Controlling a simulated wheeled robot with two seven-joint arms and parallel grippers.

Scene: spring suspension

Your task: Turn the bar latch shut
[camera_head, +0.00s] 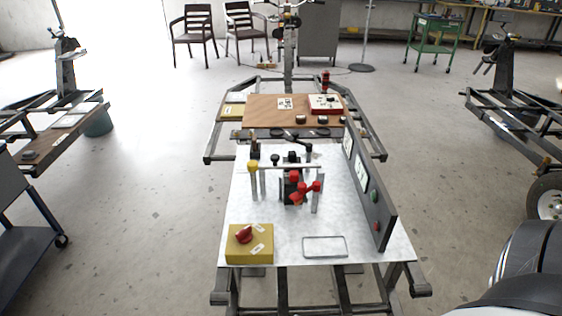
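On the white-topped table (275,223), a pale horizontal bar (290,166) with a yellow knob (253,166) at its left end spans grey upright posts; it looks like the bar latch, but I cannot be sure. A red several-armed handle (305,190) stands in front of it, by a dark block between the posts. Whether the bar sits fully in a catch is too small to tell. Neither of my grippers is in view, and nothing is seen touching the bar.
A yellow box with a red knob (244,234) sits front left, and a small rimmed tray (325,246) front right. A dark upright panel (371,195) with buttons lines the right edge. A brown board (272,110) with a red box (325,104) lies behind.

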